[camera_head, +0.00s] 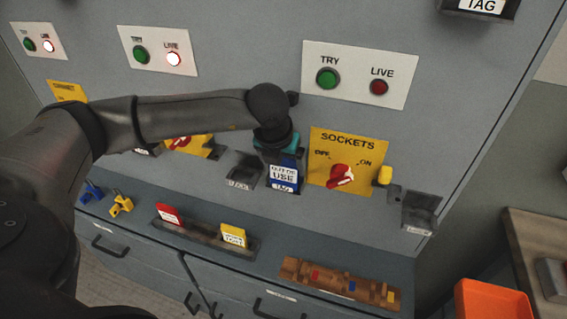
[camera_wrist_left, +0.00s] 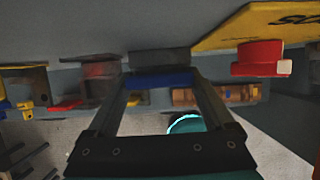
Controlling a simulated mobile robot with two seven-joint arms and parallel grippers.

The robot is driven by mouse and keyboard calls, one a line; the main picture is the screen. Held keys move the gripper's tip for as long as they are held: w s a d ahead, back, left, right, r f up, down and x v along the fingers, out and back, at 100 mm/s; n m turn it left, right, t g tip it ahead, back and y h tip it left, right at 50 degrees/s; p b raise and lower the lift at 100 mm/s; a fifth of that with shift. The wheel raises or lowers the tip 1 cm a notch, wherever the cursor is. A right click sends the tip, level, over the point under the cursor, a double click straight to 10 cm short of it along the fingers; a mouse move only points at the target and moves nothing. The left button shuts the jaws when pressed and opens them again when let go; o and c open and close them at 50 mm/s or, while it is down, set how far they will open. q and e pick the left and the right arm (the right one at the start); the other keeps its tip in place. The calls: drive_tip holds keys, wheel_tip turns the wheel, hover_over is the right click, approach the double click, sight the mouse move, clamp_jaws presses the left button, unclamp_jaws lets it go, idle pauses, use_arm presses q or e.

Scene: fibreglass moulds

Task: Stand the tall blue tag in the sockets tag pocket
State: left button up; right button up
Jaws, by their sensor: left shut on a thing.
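The tall blue tag (camera_head: 286,160) has a white label reading "OUT OF USE". It is upright against the grey panel, just left of the yellow sockets plate (camera_head: 326,138). My left gripper (camera_head: 279,153) is shut on it from above. In the left wrist view the blue tag (camera_wrist_left: 160,82) shows as a blue strip between the fingertips (camera_wrist_left: 159,84), with a dark pocket (camera_wrist_left: 158,60) close by. A small "TAG" label (camera_head: 284,188) shows at the tag's lower end. I cannot tell whether the tag is inside the pocket or in front of it. My right gripper is not in view.
The red sockets switch (camera_head: 341,176) is close right of the tag. Dark holders stand at left (camera_head: 243,172) and right (camera_head: 419,211). An orange bin (camera_head: 492,302) is lower right.

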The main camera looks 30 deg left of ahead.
use_arm(q)
drive_tip(key=o, duration=1.1)
drive_tip(key=shift+c, duration=0.2)
drive_tip(key=shift+r, duration=0.1)
drive_tip(key=v, duration=1.2)
drive_tip(key=shift+p, duration=0.35)
drive_tip(key=shift+d, duration=0.15)
